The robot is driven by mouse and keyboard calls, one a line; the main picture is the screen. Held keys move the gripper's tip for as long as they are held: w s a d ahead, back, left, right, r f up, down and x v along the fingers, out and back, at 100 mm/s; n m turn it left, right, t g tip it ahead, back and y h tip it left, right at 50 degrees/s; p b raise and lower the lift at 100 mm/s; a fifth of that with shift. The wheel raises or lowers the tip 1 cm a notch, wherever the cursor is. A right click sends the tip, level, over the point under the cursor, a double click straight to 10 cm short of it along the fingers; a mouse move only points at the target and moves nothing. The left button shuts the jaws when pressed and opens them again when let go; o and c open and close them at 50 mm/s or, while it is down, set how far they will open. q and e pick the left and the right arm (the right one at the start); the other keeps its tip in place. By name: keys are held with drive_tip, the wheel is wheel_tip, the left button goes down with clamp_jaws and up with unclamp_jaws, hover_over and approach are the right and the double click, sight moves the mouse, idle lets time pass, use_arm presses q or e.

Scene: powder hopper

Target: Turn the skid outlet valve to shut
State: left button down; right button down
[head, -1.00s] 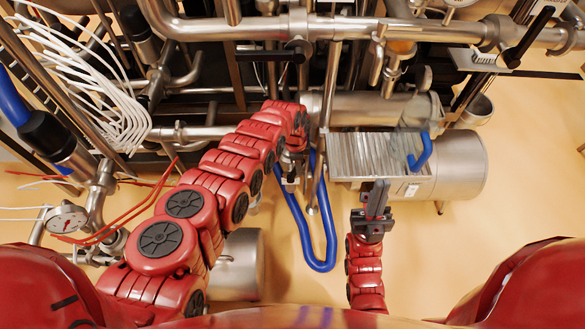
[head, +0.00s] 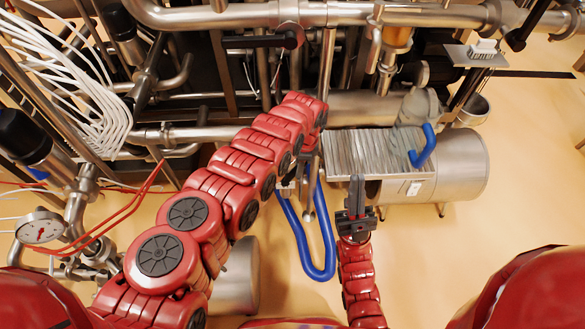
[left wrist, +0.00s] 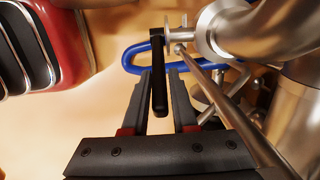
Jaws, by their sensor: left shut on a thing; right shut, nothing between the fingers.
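The black lever handle (left wrist: 158,85) of the outlet valve hangs down from a steel pipe fitting in the left wrist view. My left gripper (left wrist: 160,70) has one finger on each side of the handle and is shut on it. In the head view, my left arm and the piping mostly hide this gripper and valve. My right gripper (head: 356,182) is shut and empty, pointing up in the picture, just by the lower left part of the ribbed metal box.
A blue hose loop (head: 318,272) hangs between my arms. A ribbed metal box (head: 375,155) with a blue handle (head: 425,147) stands at right. Steel pipes (head: 400,14) run across the back. White cables (head: 75,90) and a gauge (head: 42,227) are at left.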

drive_tip(key=w+a+f+n+g+y, duration=0.1)
drive_tip(key=w+a+f+g, duration=0.5)
drive_tip(key=w+a+f, duration=0.3)
drive_tip(key=w+a+f+n+g, duration=0.1)
drive_tip(key=w+a+f+g, duration=0.5)
drive_tip(key=w+a, duration=0.4)
drive_tip(key=w+a+f+g+h, duration=0.25)
drive_tip(key=a+f+h, duration=0.25)
drive_tip(key=f, duration=0.4)
drive_tip(key=w+a+f+g+h, duration=0.1)
drive_tip(key=a+f+g+h, duration=0.35)
drive_tip(key=f, duration=0.35)
use_arm(q)
drive_tip(key=shift+d, duration=0.1)
use_arm(e)
drive_tip(key=s+d+r+m+h, duration=0.4)
drive_tip(key=s+d+r+h, duration=0.3)
drive_tip(key=r+h, duration=0.4)
drive_tip(key=w+d+f+h, duration=0.1)
drive_tip(key=w+d+f, duration=0.5)
drive_tip(key=d, duration=0.2)
drive_tip(key=shift+d+g, duration=0.3)
drive_tip(key=shift+d, duration=0.1)
